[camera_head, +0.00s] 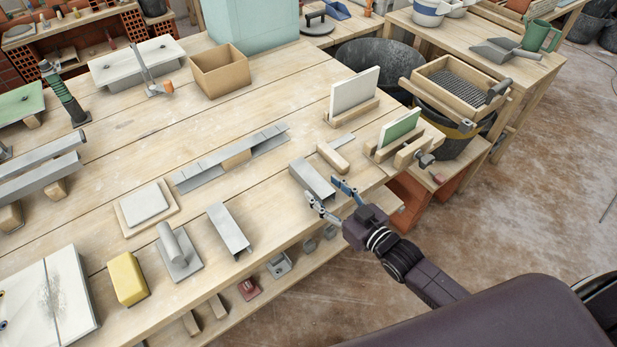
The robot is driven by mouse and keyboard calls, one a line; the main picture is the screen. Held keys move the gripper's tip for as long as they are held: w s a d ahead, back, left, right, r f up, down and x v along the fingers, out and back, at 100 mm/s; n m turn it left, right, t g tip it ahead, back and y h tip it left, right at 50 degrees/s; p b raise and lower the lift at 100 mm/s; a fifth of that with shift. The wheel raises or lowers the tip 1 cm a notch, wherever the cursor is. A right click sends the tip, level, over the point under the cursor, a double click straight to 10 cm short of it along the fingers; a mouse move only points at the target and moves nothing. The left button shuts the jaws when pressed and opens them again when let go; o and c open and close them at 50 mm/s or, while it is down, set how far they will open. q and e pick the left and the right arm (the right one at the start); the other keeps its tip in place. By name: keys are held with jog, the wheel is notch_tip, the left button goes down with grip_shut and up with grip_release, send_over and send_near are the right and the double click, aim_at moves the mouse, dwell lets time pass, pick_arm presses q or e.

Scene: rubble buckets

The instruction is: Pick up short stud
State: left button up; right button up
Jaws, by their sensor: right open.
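A short stud (312,178), a grey metal channel piece, lies on the wooden workbench (275,210) near its front edge. My right gripper (324,191) is open and empty at the near end of this stud, its two fingers apart. I cannot tell whether the fingers touch the stud or hover just above it. A second short grey channel piece (229,229) lies further left on the bench. A long grey channel (205,172) lies behind them, with a small wooden block at its middle. My left gripper is not in view.
A steel float (180,256), a yellow sponge-like block (127,278) and a white square plate (146,203) lie to the left. Boards in wooden holders (353,92) stand behind right. Black buckets (380,64) stand beyond the bench. A lower shelf holds small parts.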

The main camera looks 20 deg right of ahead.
aim_at(311, 180)
jog(key=x, duration=0.2)
jog(key=shift+w+a+p, duration=0.15)
jog(key=shift+w+p, duration=0.1)
jog(key=shift+p, duration=0.05)
jog(key=x, duration=0.3)
jog(key=shift+a+f, duration=0.1)
jog(key=shift+f, duration=0.15)
jog(key=shift+w, duration=0.2)
jog(key=shift+c, duration=0.4)
jog(key=c, duration=1.2)
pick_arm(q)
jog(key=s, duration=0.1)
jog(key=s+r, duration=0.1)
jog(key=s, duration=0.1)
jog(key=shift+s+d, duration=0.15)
